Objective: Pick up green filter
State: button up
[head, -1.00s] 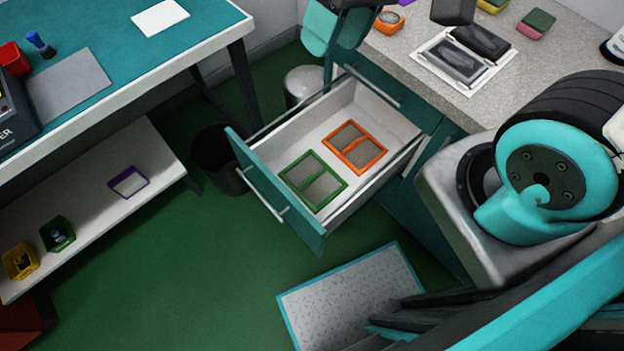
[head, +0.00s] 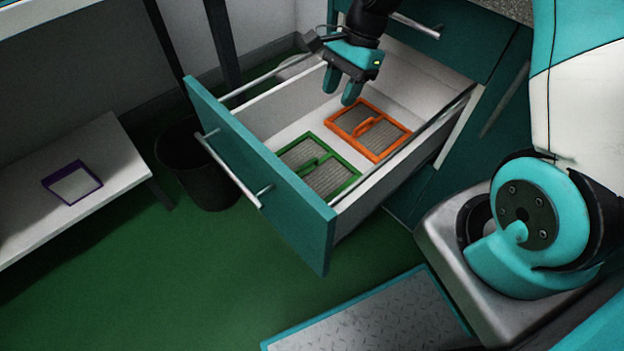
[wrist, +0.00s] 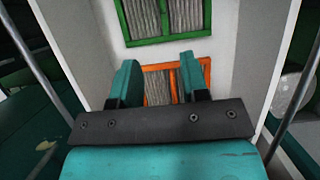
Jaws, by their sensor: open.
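The green filter (head: 334,181), a green frame with grey pleats and a raised handle bar, lies flat in the open drawer, near the drawer front. Its frame shows at the top of the wrist view (wrist: 167,40), cut off by the edge. The orange filter (head: 386,149) lies behind it in the same drawer. My gripper (head: 341,88) is open and empty above the drawer, nearer its back left side. In the wrist view my gripper (wrist: 160,80) has its fingers apart over the orange filter (wrist: 158,88), which they partly cover.
The drawer's teal front (head: 268,185) with its bar handle and its white side walls surround the filters. A black bin (head: 205,175) stands left of the drawer. A white shelf with a purple-framed filter (head: 73,184) is further left.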

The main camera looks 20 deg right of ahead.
jog(key=b, duration=0.4)
send_over(313, 159)
jog(key=d, duration=0.3)
jog(key=f, duration=1)
jog(key=shift+w+a+f, duration=0.15)
jog(key=shift+w+f, duration=0.05)
jog(key=shift+f, duration=0.2)
jog(key=shift+a+b+x, duration=0.2)
jog(key=shift+b+x, duration=1.45)
jog(key=shift+x, duration=1.4)
jog(key=shift+w+r, duration=0.1)
jog(key=shift+r, duration=0.1)
jog(key=shift+c, duration=0.4)
grip_shut()
